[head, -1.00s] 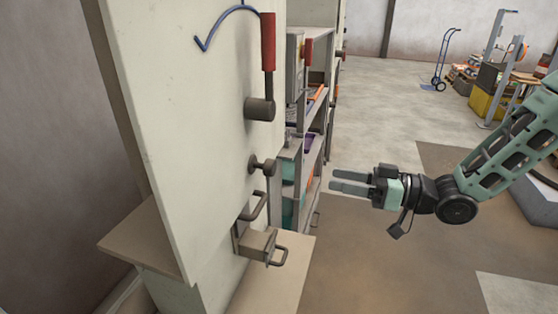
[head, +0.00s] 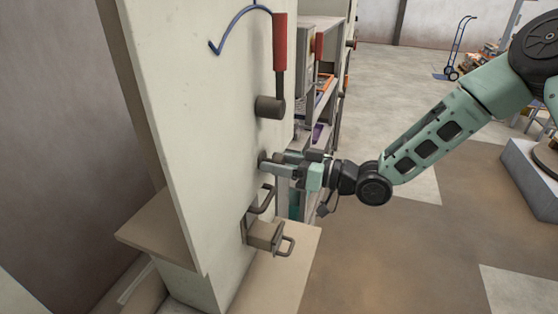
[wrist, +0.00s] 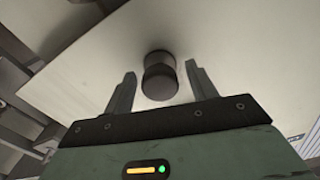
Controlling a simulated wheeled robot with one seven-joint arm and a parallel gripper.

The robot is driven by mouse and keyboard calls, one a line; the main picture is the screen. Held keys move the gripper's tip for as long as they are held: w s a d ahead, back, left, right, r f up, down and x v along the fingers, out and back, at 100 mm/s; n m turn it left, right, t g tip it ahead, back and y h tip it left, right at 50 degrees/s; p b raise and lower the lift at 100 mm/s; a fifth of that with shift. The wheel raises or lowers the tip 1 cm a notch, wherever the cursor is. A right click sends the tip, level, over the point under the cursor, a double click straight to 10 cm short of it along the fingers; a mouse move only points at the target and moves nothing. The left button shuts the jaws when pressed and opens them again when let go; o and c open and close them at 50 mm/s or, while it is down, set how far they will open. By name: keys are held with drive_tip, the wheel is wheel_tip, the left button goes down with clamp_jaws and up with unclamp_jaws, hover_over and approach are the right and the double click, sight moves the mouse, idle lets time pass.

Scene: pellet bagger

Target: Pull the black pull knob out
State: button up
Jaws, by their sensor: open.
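The black pull knob (wrist: 160,76) stands out from the pale panel in the wrist view, between my two fingers. A clear gap shows on each side of it. In the head view the knob (head: 263,160) is mostly hidden behind my fingers. My gripper (head: 272,163) is open, reaching in from the right with its fingertips close to the panel. No contact with the knob can be made out.
A red-handled lever (head: 280,45) on a dark hub (head: 269,107) is above the knob. A curved handle (head: 264,200) and a metal box with a loop handle (head: 264,235) are just below. Shelving (head: 327,75) stands behind.

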clamp_jaws()
drive_tip(key=shift+v, duration=1.2)
unclamp_jaws()
drive_tip(key=shift+d, duration=0.1)
drive_tip(key=b+v, duration=0.3)
drive_tip(key=v, duration=1.4)
drive_tip(key=shift+d, duration=0.25)
